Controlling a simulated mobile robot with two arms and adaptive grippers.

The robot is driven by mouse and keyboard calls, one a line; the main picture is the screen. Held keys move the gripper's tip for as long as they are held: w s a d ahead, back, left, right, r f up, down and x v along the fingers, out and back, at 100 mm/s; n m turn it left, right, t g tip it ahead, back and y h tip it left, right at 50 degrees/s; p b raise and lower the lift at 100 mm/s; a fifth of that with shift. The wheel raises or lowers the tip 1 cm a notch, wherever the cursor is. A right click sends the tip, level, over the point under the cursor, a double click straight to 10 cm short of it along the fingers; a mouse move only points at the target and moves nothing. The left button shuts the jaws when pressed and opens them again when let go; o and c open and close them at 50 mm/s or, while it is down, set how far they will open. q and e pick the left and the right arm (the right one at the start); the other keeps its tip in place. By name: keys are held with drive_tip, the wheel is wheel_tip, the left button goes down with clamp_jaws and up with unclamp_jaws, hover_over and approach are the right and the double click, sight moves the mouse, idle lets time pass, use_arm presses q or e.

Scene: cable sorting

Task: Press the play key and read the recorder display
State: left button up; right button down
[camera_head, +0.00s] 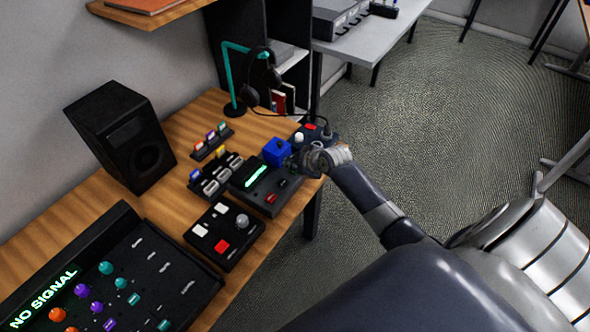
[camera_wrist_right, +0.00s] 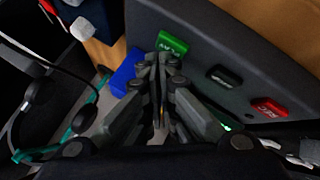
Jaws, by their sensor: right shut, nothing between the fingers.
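The recorder (camera_head: 250,190) is a dark box near the table's right edge. Its lit green display (camera_head: 257,176) shows in the head view, but the text is too small to read. In the right wrist view its panel carries a green key (camera_wrist_right: 172,43), a black key (camera_wrist_right: 223,77) and a red REC key (camera_wrist_right: 268,107). The green key's label looks like PLAY. My right gripper (camera_wrist_right: 160,62) is shut and empty, its tips close beside the green key; I cannot tell if they touch. It shows in the head view (camera_head: 297,161) beside the recorder. My left gripper is out of view.
A blue block (camera_head: 276,151) sits behind the recorder, close to my right gripper. A headphone stand (camera_head: 234,85), a speaker (camera_head: 120,135), a button box (camera_head: 225,234) and a mixer reading NO SIGNAL (camera_head: 110,275) surround it. Bare table lies between speaker and mixer.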

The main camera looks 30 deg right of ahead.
sight(293, 171)
drive_tip(key=shift+f+b, duration=0.3)
drive_tip(key=shift+f, duration=0.1)
idle(0.5)
drive_tip(key=shift+r, duration=0.1)
drive_tip(key=shift+r+p, duration=0.75)
drive_tip(key=shift+p, duration=0.15)
wheel_tip(293, 171, up, 5)
drive_tip(key=p, duration=0.4)
drive_tip(key=shift+p, duration=0.4)
idle(0.4)
